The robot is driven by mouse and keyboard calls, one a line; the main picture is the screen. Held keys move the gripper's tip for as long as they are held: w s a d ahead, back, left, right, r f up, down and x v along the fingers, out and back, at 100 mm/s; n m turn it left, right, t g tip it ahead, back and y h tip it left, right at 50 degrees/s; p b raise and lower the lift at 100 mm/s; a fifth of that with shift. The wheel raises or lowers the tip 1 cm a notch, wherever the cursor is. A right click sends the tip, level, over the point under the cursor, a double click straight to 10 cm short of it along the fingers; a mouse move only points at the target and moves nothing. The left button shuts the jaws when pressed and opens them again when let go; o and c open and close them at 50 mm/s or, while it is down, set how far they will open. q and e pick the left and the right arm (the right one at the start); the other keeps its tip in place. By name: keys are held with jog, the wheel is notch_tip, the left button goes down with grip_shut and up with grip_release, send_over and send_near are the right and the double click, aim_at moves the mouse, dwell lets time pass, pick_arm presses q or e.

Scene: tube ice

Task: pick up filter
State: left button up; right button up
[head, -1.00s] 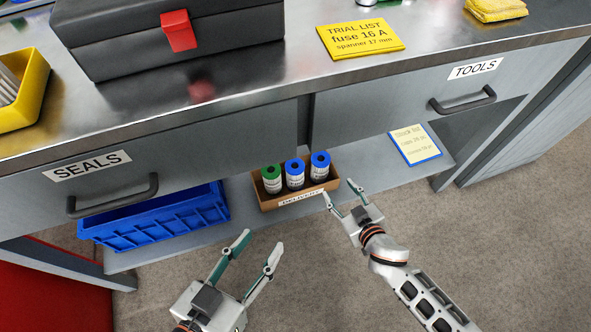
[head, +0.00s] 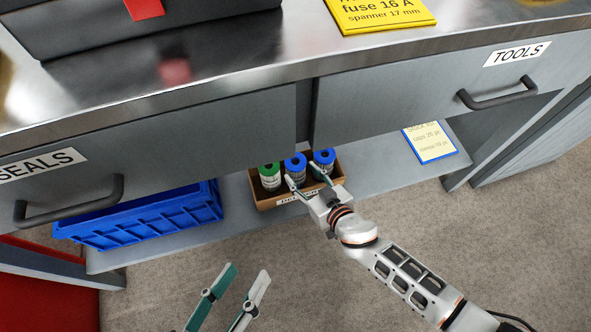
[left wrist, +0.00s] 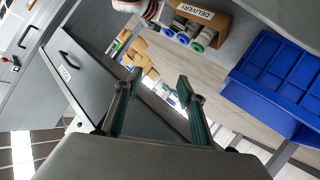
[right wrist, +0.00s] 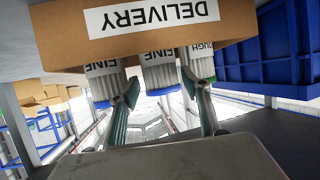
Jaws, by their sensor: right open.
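Three filters stand in the cardboard DELIVERY box (head: 262,201) on the shelf under the counter: a green-topped one (head: 270,178), a blue-topped middle one (head: 296,168) and a blue-topped right one (head: 325,158). My right gripper (head: 305,179) is open at the front of the box. In the right wrist view its fingers (right wrist: 157,84) stand either side of the middle filter (right wrist: 160,75), which reads FINE; contact cannot be told. The green one (right wrist: 203,66) reads ROUGH. My left gripper (head: 248,271) is open and empty, low in front of the shelf.
A blue crate (head: 145,222) sits left of the box on the shelf (head: 236,205). A stock list card (head: 430,143) lies to the right. The counter and the drawers (head: 400,100) overhang the shelf. The floor in front is clear.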

jog(key=shift+w+a+f, duration=0.45)
jog(key=shift+w+f, duration=0.15)
jog(key=shift+f, duration=0.05)
jog(key=shift+w+a+r+b, duration=0.1)
jog(key=shift+w+b, duration=0.2)
pick_arm(q)
jog(key=shift+s+d+n, duration=0.15)
jog(key=shift+d+n, duration=0.45)
jog(key=shift+n, duration=0.1)
pick_arm(e)
jog(key=c, duration=0.8)
pick_arm(q)
jog(key=shift+a+r, duration=0.1)
pick_arm(e)
jog(key=shift+r, duration=0.2)
